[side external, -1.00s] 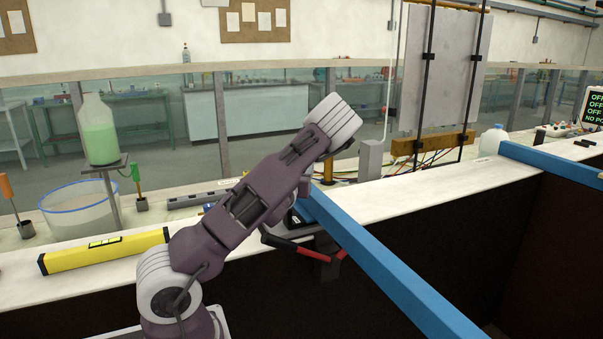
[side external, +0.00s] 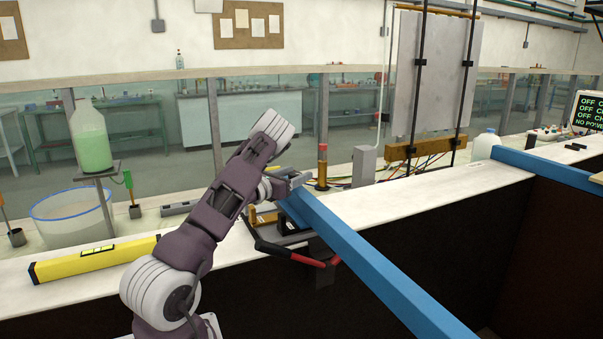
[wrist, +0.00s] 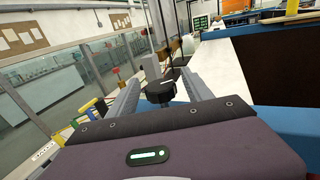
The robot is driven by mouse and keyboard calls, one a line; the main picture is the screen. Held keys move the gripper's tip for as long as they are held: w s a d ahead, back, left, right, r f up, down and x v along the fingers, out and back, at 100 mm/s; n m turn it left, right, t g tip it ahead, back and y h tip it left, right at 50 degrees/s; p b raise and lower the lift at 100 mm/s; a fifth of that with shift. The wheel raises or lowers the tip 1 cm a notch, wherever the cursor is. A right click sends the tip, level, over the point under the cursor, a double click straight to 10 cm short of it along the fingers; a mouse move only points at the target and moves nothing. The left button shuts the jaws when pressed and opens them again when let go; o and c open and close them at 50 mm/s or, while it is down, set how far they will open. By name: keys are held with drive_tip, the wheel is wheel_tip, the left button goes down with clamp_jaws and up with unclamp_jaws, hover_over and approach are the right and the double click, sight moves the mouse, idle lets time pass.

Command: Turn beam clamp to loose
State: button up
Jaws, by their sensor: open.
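The blue beam (side external: 375,260) runs from the white ledge toward the front right. In the wrist view a round black knob with a white mark (wrist: 160,92), which looks like the clamp's knob, stands near the beam. It lies between the two grey fingers of my gripper (wrist: 160,82). The fingers are apart, with a visible gap on the knob's sides. In the side view my gripper (side external: 287,181) is above the beam's far end, and I cannot make out the knob there. A tool with red and black handles (side external: 300,257) hangs at the ledge's front edge below the beam.
A yellow level (side external: 95,258) lies on the ledge at left. A post with a red top (side external: 322,165) and wiring stand behind my gripper. A bottle of green liquid (side external: 91,140) and a clear tub (side external: 72,215) are at far left. The ledge right of the beam is mostly clear.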

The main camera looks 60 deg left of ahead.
sight(291, 176)
drive_tip(key=shift+x, duration=1.45)
clamp_jaws()
drive_tip(key=shift+n+g+y, duration=0.3)
drive_tip(key=shift+n+y, duration=0.1)
drive_tip(key=shift+y, duration=0.1)
drive_tip(key=shift+s+a+n+g+y, duration=0.15)
drive_tip(key=shift+n+g+y, duration=0.2)
drive_tip(key=shift+y, duration=0.25)
unclamp_jaws()
drive_tip(key=v, duration=0.7)
